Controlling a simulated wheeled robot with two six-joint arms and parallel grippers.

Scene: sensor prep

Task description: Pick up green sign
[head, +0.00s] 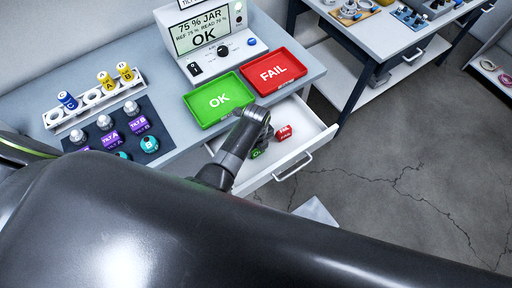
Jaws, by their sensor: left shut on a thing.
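The green sign (256,152) is a small block with white lettering, mostly hidden by my left gripper (261,143). My left gripper reaches down at the open white drawer (309,146) and is shut on the green sign. I cannot tell whether the sign touches the drawer floor. A red FAIL sign (284,132) lies in the drawer just right of the gripper. My right gripper is not in view.
A green OK tray (203,112) and a red FAIL tray (290,75) lie on the bench above the drawer. Behind them stands a meter (196,66) reading OK. A vial rack (92,102) and dark mat (158,122) are left. A second table (385,43) stands back right.

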